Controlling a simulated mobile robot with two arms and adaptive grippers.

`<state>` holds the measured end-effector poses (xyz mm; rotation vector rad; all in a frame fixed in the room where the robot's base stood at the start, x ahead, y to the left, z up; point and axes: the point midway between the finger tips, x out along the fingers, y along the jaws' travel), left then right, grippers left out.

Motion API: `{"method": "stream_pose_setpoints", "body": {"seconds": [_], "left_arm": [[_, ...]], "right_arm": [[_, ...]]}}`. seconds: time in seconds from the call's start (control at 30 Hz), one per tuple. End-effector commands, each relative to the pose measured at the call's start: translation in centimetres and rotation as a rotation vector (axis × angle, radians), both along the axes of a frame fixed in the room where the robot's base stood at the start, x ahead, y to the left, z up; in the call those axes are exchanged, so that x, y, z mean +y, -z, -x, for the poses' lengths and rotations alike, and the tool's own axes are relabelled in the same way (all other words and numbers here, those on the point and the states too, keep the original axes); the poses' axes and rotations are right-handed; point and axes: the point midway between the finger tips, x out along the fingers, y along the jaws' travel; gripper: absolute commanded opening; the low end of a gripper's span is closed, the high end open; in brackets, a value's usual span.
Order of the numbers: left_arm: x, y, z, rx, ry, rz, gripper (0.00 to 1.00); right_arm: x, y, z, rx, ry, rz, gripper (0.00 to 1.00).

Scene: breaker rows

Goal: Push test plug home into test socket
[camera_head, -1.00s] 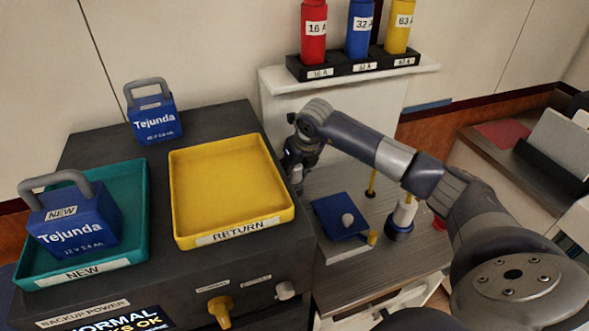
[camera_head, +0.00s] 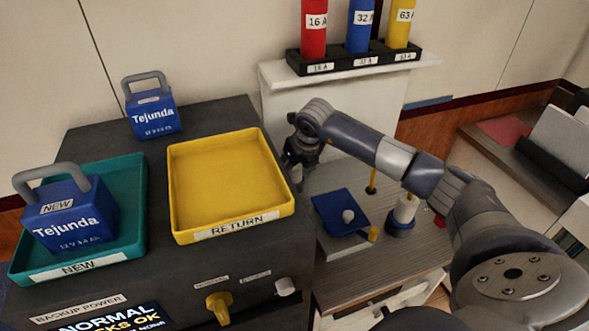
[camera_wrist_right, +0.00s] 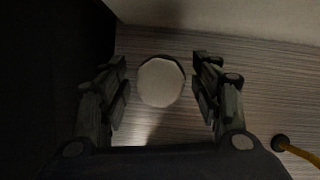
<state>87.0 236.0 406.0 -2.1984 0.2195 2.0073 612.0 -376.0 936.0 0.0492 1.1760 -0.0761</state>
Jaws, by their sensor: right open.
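In the wrist view a round, pale, flat-topped piece (camera_wrist_right: 160,82) with a dark rim stands between my open fingers, with gaps on both sides. It may be the test plug seen from above; I cannot tell how deep it sits or see a socket under it. My right gripper (camera_head: 299,172) hangs, pointing down, just right of the dark cabinet in the head view, and it also shows in the wrist view (camera_wrist_right: 160,90). A white cylinder in a blue base (camera_head: 402,213) stands apart on the bench. My left gripper is out of view.
The dark cabinet (camera_head: 150,262) carries a yellow RETURN tray (camera_head: 232,228), a teal NEW tray (camera_head: 85,268) and two blue batteries. A blue plate with a pale knob (camera_head: 341,214) and a yellow post (camera_head: 371,181) stand on the bench (camera_head: 385,270). Colored cylinders fill a rack behind.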

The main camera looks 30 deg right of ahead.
Motion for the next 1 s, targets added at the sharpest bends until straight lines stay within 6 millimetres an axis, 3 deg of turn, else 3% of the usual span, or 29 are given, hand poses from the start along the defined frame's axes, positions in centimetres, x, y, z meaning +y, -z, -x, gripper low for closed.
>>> {"method": "stream_pose_setpoints", "body": {"seconds": [0.5, 1.0], "left_arm": [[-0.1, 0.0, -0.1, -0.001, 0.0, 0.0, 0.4], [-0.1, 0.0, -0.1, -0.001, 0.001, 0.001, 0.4]], "right_arm": [[0.2, -6.5, 2.6, -0.003, 0.0, 0.001, 0.59], [0.2, -6.9, 2.8, -0.002, 0.0, 0.0, 0.59]]}}
